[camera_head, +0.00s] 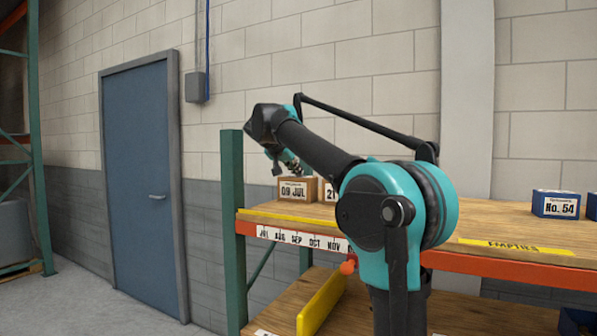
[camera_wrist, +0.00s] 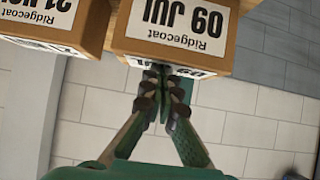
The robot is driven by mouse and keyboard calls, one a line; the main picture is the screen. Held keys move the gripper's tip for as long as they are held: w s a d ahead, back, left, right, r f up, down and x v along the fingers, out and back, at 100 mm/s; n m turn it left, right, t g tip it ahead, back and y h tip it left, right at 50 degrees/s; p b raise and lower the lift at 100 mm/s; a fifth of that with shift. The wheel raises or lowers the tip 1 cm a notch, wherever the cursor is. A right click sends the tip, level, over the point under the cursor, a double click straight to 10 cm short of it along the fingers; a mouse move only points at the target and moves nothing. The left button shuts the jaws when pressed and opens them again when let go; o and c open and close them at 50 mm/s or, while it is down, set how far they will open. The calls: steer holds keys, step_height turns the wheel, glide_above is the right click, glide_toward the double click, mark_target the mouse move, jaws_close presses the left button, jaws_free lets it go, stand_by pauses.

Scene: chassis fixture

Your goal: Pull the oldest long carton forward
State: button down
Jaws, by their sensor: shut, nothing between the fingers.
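A brown carton labelled "09 JUL" (camera_head: 297,190) stands on the upper shelf at its left end. It also shows upside down at the top of the wrist view (camera_wrist: 178,40), with the label on one face and part of a second label on the adjoining face. A second brown carton reading "21" (camera_head: 327,193) stands to its right, mostly hidden by my arm; the wrist view shows its "21 N…" label (camera_wrist: 45,8). My gripper (camera_wrist: 165,76) is shut and empty, its fingertips close to the 09 JUL carton's edge. I cannot tell whether they touch.
The shelf's front has a yellow lip (camera_head: 290,218) and a month strip (camera_head: 300,240) from JUL to NOV and beyond. A green post (camera_head: 232,210) stands left. A blue "No. 54" box (camera_head: 556,204) is far right, behind an "EMPTIES" label (camera_head: 515,247). My arm blocks the middle.

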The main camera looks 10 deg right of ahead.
steer(key=s+a, duration=1)
steer(key=s, duration=0.4)
steer(key=shift+s+a+f, duration=0.25)
steer(key=shift+a+f, duration=0.1)
steer(key=shift+a, duration=0.05)
steer(key=shift+w+r, duration=0.2)
steer(key=shift+r, duration=0.6)
